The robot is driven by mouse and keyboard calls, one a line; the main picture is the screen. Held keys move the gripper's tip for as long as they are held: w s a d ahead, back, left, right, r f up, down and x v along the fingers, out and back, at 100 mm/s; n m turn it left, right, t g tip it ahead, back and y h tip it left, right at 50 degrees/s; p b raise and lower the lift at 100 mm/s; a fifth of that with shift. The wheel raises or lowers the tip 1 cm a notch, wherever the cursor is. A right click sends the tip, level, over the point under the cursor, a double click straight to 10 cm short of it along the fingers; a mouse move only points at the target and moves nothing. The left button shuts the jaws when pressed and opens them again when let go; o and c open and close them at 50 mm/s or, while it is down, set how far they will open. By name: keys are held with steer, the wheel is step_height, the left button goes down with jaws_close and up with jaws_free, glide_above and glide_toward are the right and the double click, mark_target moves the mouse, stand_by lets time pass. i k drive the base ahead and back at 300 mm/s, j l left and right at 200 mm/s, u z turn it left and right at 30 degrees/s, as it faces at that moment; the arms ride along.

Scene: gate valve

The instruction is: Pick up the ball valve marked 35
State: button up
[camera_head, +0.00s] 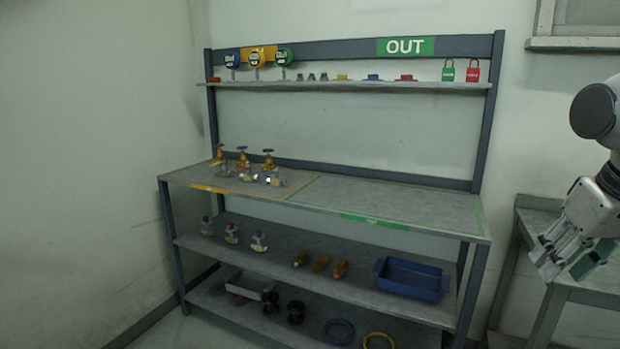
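My gripper (567,254) hangs at the right edge, well away from the valves on the workbench. Its fingers point down-left; whether they are open or shut is unclear, and a green patch shows beside them. On the shelf below stand three small valves or fittings with dark, red and blue tops, the red one (231,235) in the middle. I cannot read a 35 on any of them, nor tell which are ball valves.
The workbench (390,203) has a clear right half outlined in green. Gauges (283,57) and padlocks (472,70) sit on the upper shelf (350,86). A blue tray (411,279) is on the shelf below. A side table (580,297) stands at the right.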

mark_target(277, 181)
steer(key=i+j+z, duration=0.3)
steer(key=j, duration=0.3)
steer(key=i+j+z, duration=0.15)
steer(key=j, duration=0.2)
steer(key=i+j+z, duration=0.15)
steer(key=j, duration=0.25)
steer(key=i+j, duration=0.15)
steer(key=j, duration=0.25)
steer(key=i+j, duration=0.15)
steer(key=j, duration=0.2)
steer(key=i+j, duration=0.15)
steer(key=j, duration=0.25)
steer(key=i+j+z, duration=0.1)
steer(key=j, duration=0.3)
steer(key=i+j, duration=0.15)
steer(key=j, duration=0.25)
steer(key=i+j, duration=0.15)
steer(key=j, duration=0.25)
steer(key=i+j, duration=0.1)
steer(key=j, duration=0.3)
steer(key=i+j, duration=0.15)
steer(key=j, duration=0.2)
steer(key=z, duration=0.05)
